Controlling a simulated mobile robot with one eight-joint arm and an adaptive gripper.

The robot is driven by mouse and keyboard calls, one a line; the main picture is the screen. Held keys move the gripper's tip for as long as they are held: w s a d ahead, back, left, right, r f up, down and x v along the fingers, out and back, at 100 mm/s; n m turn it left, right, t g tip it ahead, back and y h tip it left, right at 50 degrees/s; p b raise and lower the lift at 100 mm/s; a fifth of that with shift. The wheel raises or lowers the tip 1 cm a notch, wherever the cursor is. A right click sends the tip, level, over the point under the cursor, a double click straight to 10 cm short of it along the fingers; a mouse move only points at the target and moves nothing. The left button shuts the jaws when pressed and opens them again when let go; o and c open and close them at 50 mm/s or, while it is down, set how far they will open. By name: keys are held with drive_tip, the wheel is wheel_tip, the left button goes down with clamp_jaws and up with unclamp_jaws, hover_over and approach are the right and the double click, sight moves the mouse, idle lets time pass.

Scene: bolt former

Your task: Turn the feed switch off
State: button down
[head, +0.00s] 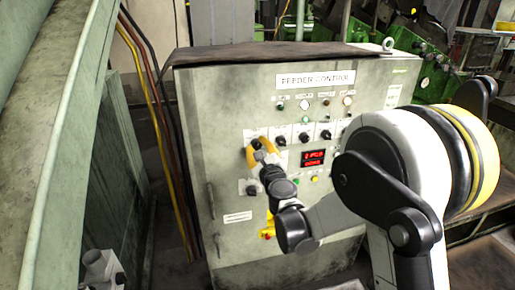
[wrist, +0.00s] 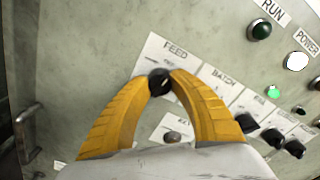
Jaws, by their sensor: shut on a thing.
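The feed switch (wrist: 159,82) is a small black knob on a white plate marked FEED in the wrist view. My gripper (wrist: 160,78) has yellow curved fingers, and their tips are closed on both sides of this knob. In the head view my gripper (head: 254,146) reaches the upper left of the switch row on the feeder control cabinet (head: 225,110). The fingers and wrist cover most of the feed switch there. The knob's pointer direction cannot be made out.
Several more black knobs (wrist: 247,123) run to the right of the feed switch. A red display (head: 313,158) is right of my gripper. A green machine panel (head: 60,120) stands at the left.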

drive_tip(key=shift+n, duration=0.6)
drive_tip(key=c, duration=1.1)
unclamp_jaws()
drive_tip(key=v, duration=1.2)
drive_tip(key=shift+r, duration=0.1)
